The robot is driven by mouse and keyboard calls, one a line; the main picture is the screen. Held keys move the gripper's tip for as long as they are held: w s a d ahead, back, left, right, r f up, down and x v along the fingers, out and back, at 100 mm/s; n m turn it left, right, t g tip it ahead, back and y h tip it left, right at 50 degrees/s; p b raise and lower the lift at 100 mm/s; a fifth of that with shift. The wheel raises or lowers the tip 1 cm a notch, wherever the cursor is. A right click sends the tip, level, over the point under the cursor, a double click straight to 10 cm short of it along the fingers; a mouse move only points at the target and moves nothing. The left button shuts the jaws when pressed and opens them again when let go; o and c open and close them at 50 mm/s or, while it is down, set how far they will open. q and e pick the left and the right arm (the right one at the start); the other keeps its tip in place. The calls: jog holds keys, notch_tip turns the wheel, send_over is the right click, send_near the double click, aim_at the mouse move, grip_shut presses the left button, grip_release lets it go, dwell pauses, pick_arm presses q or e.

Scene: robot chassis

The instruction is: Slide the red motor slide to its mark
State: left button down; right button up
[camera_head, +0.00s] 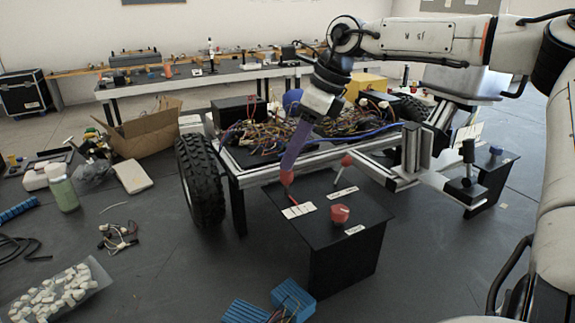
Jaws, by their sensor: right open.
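A black control box (345,265) stands in front of the wheeled chassis. On its top left is a small red slide handle (286,178), with a thin red line on the top just in front of it and a white label (298,211) near that line. The label is too small to read. My right gripper (289,164) points down at the red handle with its purple fingers, the tips right at or just above it. I cannot tell whether they touch it. The gap between the fingers is hard to see. My left gripper is out of view.
A red knob (340,214) and a red-tipped lever (346,161) stand on the same box. The chassis with loose wiring (262,138) and a large tire (200,180) is behind. Blue blocks (292,298) lie in front. A cardboard box (145,130) sits left.

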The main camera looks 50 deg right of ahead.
jog(key=shift+v, duration=2.6)
